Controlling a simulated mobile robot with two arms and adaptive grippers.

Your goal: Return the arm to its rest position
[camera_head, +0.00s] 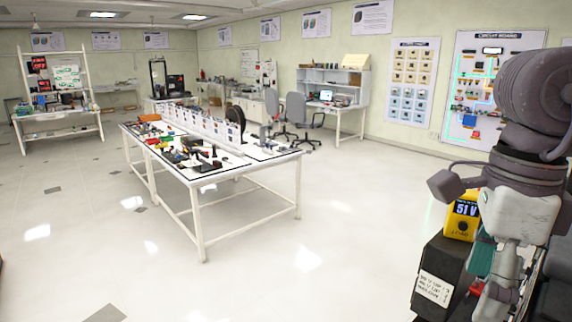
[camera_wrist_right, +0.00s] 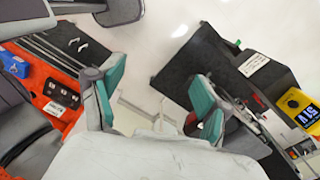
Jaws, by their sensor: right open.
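My right arm (camera_head: 522,205) comes in at the right edge of the head view, bent, with its hand pointing down. My right gripper (camera_head: 484,270) is beside a black box and partly hidden by its own wrist. In the right wrist view the gripper (camera_wrist_right: 158,94) shows two teal finger pads spread wide apart. Between them there is only pale floor and part of a light frame, so it holds nothing. My left arm and left gripper are in neither view.
The black box (camera_head: 437,275) with a paper label and a yellow meter (camera_head: 462,215) are close to my right gripper. An orange tray (camera_wrist_right: 60,103) is left of the fingers in the wrist view. A white table (camera_head: 225,176) with parts stands ahead; open floor lies around it.

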